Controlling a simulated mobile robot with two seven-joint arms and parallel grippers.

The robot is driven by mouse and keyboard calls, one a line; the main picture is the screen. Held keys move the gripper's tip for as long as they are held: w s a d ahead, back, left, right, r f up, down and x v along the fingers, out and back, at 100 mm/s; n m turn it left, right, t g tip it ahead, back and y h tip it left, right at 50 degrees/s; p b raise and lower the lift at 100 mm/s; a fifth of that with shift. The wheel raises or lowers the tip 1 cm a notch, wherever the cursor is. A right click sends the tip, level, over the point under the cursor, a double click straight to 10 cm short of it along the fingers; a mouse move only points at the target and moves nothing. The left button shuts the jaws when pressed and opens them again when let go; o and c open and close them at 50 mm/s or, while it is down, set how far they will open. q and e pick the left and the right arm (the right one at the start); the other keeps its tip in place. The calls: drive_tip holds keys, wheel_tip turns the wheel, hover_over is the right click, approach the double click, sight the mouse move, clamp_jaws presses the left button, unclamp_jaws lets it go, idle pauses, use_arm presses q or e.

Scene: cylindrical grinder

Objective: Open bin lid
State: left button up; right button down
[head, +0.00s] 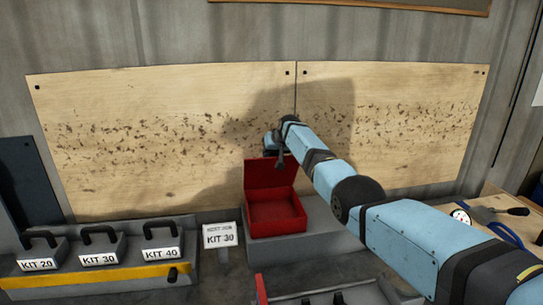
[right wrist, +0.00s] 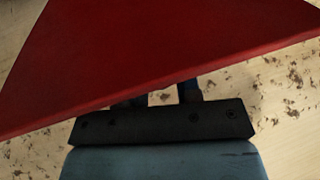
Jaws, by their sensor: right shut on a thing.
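The red bin (head: 276,229) stands on a grey block in the middle of the head view. Its red lid (head: 262,176) is raised to about upright at the back, and the inside of the bin shows. My right gripper (head: 279,160) is at the lid's top edge and is shut on the lid. In the right wrist view the lid (right wrist: 170,45) fills the upper part, and the fingers of my right gripper (right wrist: 160,98) reach its edge; their tips are hidden behind it. My left gripper is not in view.
Kit cases with black handles, labelled KIT 20, KIT 30 and KIT 40 (head: 160,254), stand at left. A KIT 30 sign (head: 219,236) stands left of the bin. A speckled wooden panel (head: 150,130) is close behind. Tools lie on a bench (head: 500,212) at right.

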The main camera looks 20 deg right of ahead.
drive_tip(key=shift+w+r, duration=0.1)
drive_tip(key=shift+w, duration=0.15)
idle(0.3)
drive_tip(key=c, duration=1)
unclamp_jaws()
drive_tip(key=shift+o, duration=0.9)
drive_tip(key=shift+w, duration=0.1)
drive_tip(key=shift+s+d+r, duration=0.15)
drive_tip(key=shift+s+r, duration=0.3)
drive_tip(key=b+v, duration=0.1)
drive_tip(key=v, duration=1.1)
drive_tip(key=shift+s, duration=0.2)
